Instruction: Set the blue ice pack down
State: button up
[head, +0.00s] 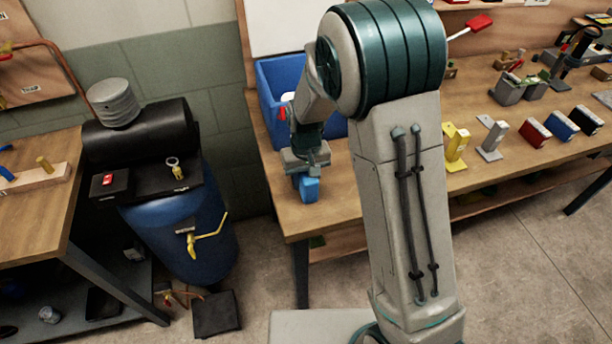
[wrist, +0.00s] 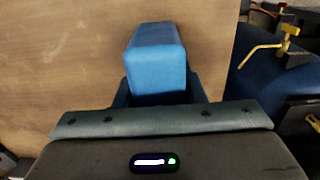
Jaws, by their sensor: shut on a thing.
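The blue ice pack (head: 309,189) is a small blue block at the left end of the wooden workbench (head: 335,203) in the head view. My gripper (head: 306,176) points down and is shut on it. In the wrist view the ice pack (wrist: 157,62) stands out between the two dark fingers (wrist: 158,95), with the wooden top behind it. The pack is over the bench near its front left edge. I cannot tell whether its underside touches the wood.
A blue bin (head: 275,85) stands behind my gripper on the bench. A blue barrel (head: 187,225) with a yellow tap is left of the bench, also in the wrist view (wrist: 262,88). Coloured blocks and brackets (head: 533,132) line the bench's right side.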

jog(key=o, duration=1.1)
jog(key=shift+f, duration=0.1)
jog(key=shift+o, duration=0.2)
notch_tip(320, 180, up, 12)
jog(key=shift+s+d+r+b, duration=0.1)
jog(key=shift+r+b, duration=0.15)
jog(key=shift+b, duration=0.3)
jog(key=s+d+r+m+t, duration=0.1)
jog(key=s+d+r, duration=0.1)
jog(key=s+d, duration=0.5)
jog(key=s+d+r+m+t, duration=0.2)
jog(key=s+d, duration=0.5)
jog(key=s, duration=0.5)
jog(key=shift+v, duration=0.85)
jog(key=shift+d, duration=0.1)
